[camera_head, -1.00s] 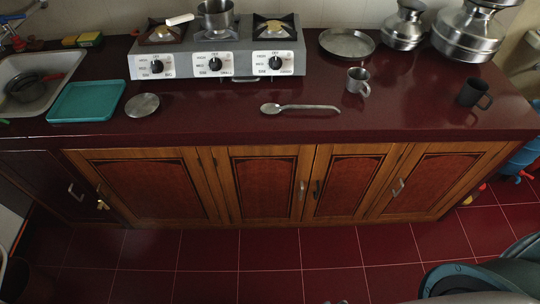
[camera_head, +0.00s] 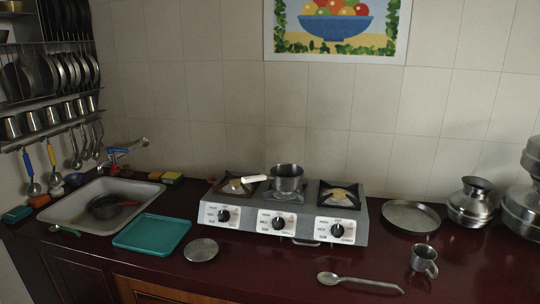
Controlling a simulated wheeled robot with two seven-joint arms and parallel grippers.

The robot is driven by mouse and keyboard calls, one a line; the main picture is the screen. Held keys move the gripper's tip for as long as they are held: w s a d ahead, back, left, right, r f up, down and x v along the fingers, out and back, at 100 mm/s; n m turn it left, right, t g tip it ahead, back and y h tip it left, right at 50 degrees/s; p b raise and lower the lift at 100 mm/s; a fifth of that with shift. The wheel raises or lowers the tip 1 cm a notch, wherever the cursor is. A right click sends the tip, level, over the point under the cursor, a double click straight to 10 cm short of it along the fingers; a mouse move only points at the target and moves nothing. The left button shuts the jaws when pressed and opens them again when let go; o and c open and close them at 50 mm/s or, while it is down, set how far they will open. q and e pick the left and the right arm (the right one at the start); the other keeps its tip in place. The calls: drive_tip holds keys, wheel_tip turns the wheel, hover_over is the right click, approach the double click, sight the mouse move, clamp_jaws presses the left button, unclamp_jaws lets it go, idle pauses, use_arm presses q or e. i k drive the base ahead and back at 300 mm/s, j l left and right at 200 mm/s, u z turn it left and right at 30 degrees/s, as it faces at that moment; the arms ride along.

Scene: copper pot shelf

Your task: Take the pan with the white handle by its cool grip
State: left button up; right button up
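The pan with the white handle (camera_head: 287,178) is a small steel saucepan. It stands upright on the middle burner of the three-burner stove (camera_head: 262,229). Its white handle (camera_head: 254,179) points left, over the left burner. Neither of my grippers shows in the head view.
The sink (camera_head: 76,213) at the left holds a dark pan with a reddish handle (camera_head: 104,206). On the dark red counter lie a teal tray (camera_head: 152,232), a round metal lid (camera_head: 201,250), a spoon (camera_head: 360,283), a metal mug (camera_head: 424,260) and a shallow steel dish (camera_head: 411,216). Steel pots (camera_head: 472,202) stand at the right.

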sight(273, 179)
drive_tip(key=i+j, duration=0.95)
drive_tip(key=i, duration=0.15)
drive_tip(key=l+z, duration=0.05)
